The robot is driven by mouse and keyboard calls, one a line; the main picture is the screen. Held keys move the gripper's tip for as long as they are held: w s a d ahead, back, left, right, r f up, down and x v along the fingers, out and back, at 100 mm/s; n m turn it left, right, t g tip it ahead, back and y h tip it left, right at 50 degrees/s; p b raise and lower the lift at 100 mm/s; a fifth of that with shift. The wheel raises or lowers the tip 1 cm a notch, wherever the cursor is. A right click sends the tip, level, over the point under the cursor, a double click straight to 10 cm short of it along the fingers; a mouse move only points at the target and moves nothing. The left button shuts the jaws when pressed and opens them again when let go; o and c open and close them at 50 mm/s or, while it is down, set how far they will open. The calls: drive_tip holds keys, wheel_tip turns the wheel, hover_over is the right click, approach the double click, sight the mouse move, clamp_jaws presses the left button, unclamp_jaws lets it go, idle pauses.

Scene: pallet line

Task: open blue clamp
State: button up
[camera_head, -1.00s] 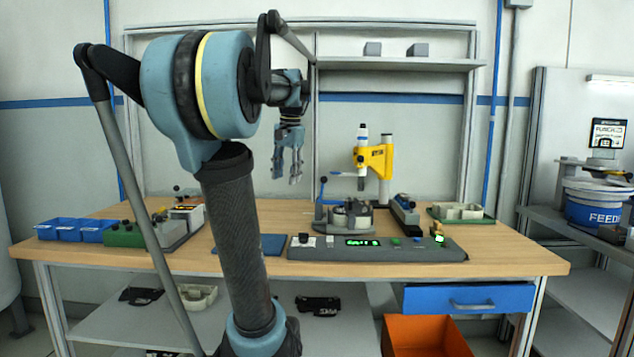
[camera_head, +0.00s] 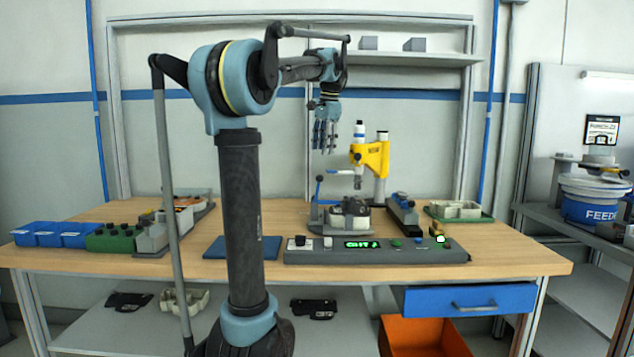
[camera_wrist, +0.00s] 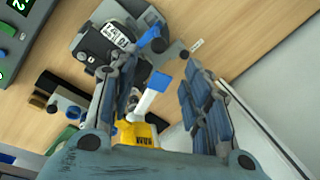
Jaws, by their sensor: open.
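The blue clamp (camera_head: 317,190) stands at the left side of a round grey fixture (camera_head: 335,222) on the workbench. Its blue lever rises steeply, with a knob at the top. The fixture holds a dark part (camera_head: 352,207). In the wrist view, the blue clamp (camera_wrist: 153,39) shows beside the dark part (camera_wrist: 98,45), beyond my fingertips. My gripper (camera_head: 326,148) is open and empty, fingers down, above the clamp and apart from it. Its spread fingers also show in the wrist view (camera_wrist: 160,78).
A control panel (camera_head: 300,256) lies in front of the fixture. Blue bins (camera_head: 78,236) stand at the left. A blue mat (camera_head: 215,250) lies on clear bench left of the panel.

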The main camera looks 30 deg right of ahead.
sight(319, 180)
drive_tip(key=f, duration=0.4)
drive_tip(key=w+f, duration=0.1)
drive_tip(key=f, duration=0.3)
drive_tip(key=w+f, duration=0.1)
drive_tip(key=f, duration=0.3)
drive_tip(key=shift+w+f, duration=0.25)
drive_tip(key=shift+f, duration=0.1)
clamp_jaws()
